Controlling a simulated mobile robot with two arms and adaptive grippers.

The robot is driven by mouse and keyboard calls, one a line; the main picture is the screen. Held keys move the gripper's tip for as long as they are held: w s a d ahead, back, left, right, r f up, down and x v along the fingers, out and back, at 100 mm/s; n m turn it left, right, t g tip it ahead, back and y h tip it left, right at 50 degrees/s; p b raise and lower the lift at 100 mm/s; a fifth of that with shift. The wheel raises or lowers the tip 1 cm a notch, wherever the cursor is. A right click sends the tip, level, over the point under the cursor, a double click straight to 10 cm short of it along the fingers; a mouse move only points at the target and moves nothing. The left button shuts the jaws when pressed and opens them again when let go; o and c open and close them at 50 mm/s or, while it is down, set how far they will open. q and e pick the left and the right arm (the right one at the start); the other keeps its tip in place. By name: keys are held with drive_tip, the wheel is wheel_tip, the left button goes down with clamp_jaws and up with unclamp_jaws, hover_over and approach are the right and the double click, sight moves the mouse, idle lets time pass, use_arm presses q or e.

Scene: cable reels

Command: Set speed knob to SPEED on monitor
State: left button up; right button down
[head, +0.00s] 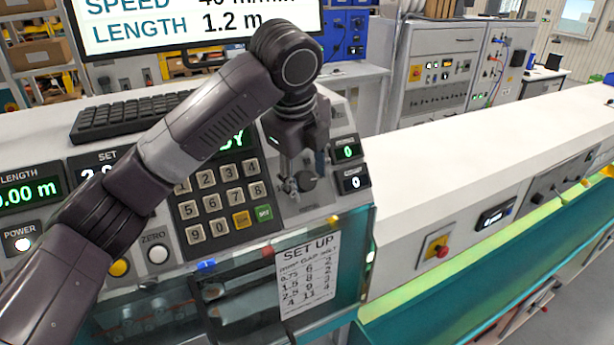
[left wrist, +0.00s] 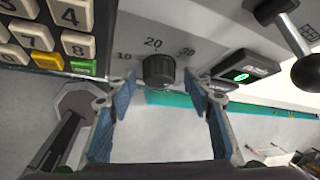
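The monitor (head: 140,22) at the top of the head view reads SPEED about 40 m/min, cut by the frame edge, and LENGTH 1.2 m. The speed knob (left wrist: 158,71) is a dark round knob on the grey panel, with marks 10, 20 and 30 around it. In the head view it is the dark knob (head: 307,181) by the fingers. My left gripper (left wrist: 160,84) is open, with one blue-padded finger on each side of the knob. Contact cannot be told. The left gripper (head: 299,184) points down at the panel in the head view. My right gripper is not in view.
A keypad (head: 222,199) lies just left of the knob. Small displays (head: 348,152) reading 0 are to its right. A dark lever with a ball end (left wrist: 308,72) stands close by. A red stop button (head: 441,251) is farther right. A keyboard (head: 130,115) lies behind the panel.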

use_arm(q)
drive_tip(key=shift+r, duration=0.15)
drive_tip(key=v, duration=1.1)
drive_tip(key=shift+s+r, duration=0.2)
drive_tip(key=shift+r, duration=0.15)
